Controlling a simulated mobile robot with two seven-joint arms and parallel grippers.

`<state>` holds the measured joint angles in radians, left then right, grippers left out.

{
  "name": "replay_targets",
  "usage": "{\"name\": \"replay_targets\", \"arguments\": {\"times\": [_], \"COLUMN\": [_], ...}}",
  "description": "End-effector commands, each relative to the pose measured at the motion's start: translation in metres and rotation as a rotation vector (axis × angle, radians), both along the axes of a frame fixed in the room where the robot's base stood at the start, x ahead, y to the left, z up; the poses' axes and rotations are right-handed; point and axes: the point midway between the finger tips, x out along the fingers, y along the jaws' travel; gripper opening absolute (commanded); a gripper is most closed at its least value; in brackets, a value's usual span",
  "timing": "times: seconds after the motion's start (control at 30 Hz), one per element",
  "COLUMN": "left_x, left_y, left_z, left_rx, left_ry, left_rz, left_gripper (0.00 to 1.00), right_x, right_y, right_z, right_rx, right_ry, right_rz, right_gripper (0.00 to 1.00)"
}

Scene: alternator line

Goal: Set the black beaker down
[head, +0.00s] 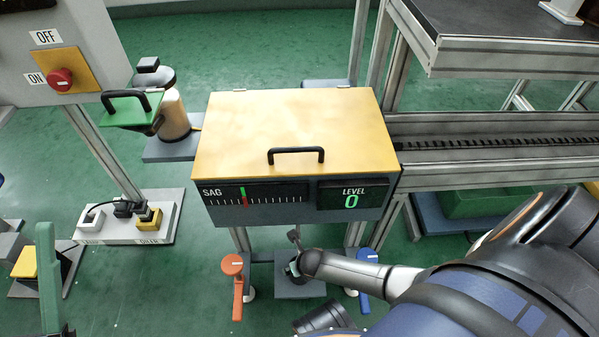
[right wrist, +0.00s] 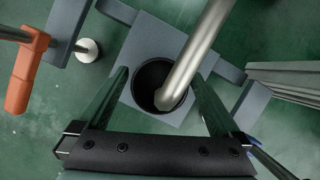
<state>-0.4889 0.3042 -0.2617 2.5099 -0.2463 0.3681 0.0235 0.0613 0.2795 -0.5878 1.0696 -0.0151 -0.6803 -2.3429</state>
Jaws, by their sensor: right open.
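The black beaker (right wrist: 139,92) stands upright on a grey plate (right wrist: 137,55), its mouth facing the right wrist camera. A silver pipe (right wrist: 200,45) comes down over its mouth and hides part of it. My right gripper (right wrist: 160,75) is open, with one finger on each side of the beaker and gaps visible beside it. In the head view, the beaker (head: 291,269) is small and partly hidden by my right arm.
Above the plate is a yellow-lidded box (head: 290,120) with SAG and LEVEL displays, the level reading 0. An orange handle (head: 233,268) and a blue handle (head: 364,262) flank the plate. A conveyor (head: 490,140) runs right. A control box with a red button (head: 60,79) stands left.

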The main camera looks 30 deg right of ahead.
Motion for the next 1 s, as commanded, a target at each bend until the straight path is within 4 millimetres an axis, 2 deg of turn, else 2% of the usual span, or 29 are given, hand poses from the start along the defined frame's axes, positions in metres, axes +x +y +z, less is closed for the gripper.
{"name": "replay_targets", "arguments": {"times": [0.1, 0.27, 0.5, 0.73, 1.0], "left_x": [0.0, 0.0, -0.003, -0.004, -0.006], "left_y": [0.0, 0.001, 0.006, 0.008, 0.009], "left_z": [0.001, 0.016, 0.056, 0.083, 0.094], "left_rx": [0.001, -0.009, -0.039, -0.046, -0.033], "left_ry": [0.0, 0.001, -0.011, -0.023, -0.048], "left_rz": [-0.001, -0.004, -0.018, -0.023, -0.004], "left_gripper": [0.5, 0.5, 0.5, 0.5, 0.5], "right_x": [0.0, -0.006, -0.022, -0.038, -0.046], "right_y": [0.0, 0.0, 0.003, 0.006, 0.007], "right_z": [0.002, 0.019, 0.062, 0.097, 0.112], "right_rx": [0.0, -0.002, -0.001, -0.001, 0.0], "right_ry": [0.0, 0.001, 0.0, 0.0, 0.0], "right_rz": [0.0, 0.001, 0.003, 0.002, 0.001], "right_gripper": [1.0, 1.0, 1.0, 1.0, 1.0]}}
